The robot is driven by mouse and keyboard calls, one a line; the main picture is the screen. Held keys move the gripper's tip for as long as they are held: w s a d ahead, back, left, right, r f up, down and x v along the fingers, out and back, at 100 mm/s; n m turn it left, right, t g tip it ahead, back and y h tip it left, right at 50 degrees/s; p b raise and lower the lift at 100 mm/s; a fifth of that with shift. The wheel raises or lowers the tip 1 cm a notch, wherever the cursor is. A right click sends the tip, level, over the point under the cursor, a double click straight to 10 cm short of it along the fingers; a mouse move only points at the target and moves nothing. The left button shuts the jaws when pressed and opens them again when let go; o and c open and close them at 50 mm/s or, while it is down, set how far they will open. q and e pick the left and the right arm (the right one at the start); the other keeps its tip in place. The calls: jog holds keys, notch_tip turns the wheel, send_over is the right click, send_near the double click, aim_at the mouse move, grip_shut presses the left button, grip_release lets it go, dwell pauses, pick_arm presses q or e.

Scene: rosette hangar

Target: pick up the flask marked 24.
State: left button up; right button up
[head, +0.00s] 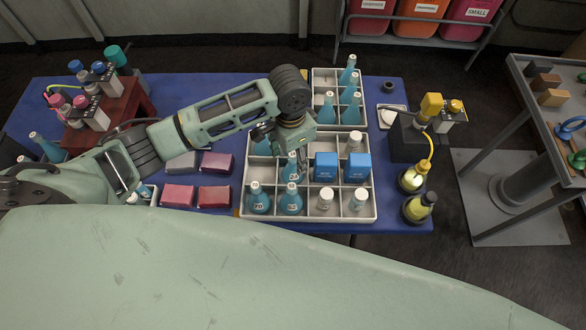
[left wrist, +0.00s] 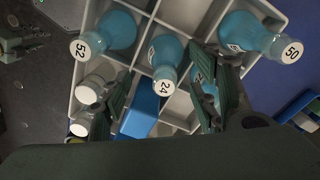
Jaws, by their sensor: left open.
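The flask marked 24 (left wrist: 164,52) is blue with a white numbered cap. It stands in a compartment of the white divided crate (head: 307,219). In the head view it appears to be the blue flask (head: 291,173) just below my left gripper (head: 292,151). In the left wrist view my left gripper (left wrist: 160,88) is open, one finger on each side of the flask's cap, with gaps showing on both sides. I cannot tell how far the fingers are above it. Its lower body is partly hidden in the head view. My right gripper is not in view.
Flasks marked 52 (left wrist: 112,32) and 50 (left wrist: 245,33) stand nearby. Another blue flask is partly behind a finger. Blue boxes (head: 356,167) and white-capped jars (head: 325,199) fill neighbouring compartments. A second crate (head: 318,82) with flasks stands behind. Red boxes (head: 179,195) lie at left.

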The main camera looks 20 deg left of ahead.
aim_at(293, 167)
pick_arm(q)
notch_tip(293, 167, down, 7)
jog(key=shift+w+d+r+p, duration=0.1)
jog(key=shift+w+r+p, duration=0.1)
jog(key=shift+p, duration=0.4)
jog(key=shift+c, duration=0.2)
jog(key=c, duration=1.3)
